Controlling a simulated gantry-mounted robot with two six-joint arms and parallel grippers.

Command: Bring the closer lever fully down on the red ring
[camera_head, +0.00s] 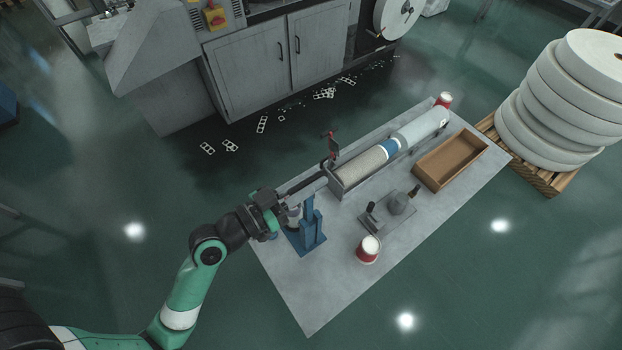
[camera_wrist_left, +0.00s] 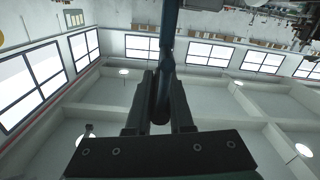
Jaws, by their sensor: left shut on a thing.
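The blue closer (camera_head: 310,232) stands near the left end of the grey table, on a flat blue base with an upright post. My left gripper (camera_head: 291,194) is at the top of the closer, its arm coming in from the lower left. It is shut on the closer's lever, a dark blue bar (camera_wrist_left: 168,42) that runs between the two fingers in the left wrist view, where the fingers (camera_wrist_left: 160,108) close around it. The wrist camera looks up past the lever at the ceiling. I cannot make out the red ring; the gripper and post cover that area. My right gripper is not in view.
Red-and-white cups stand at the front (camera_head: 368,249) and far end (camera_head: 443,100). The front left tabletop is clear.

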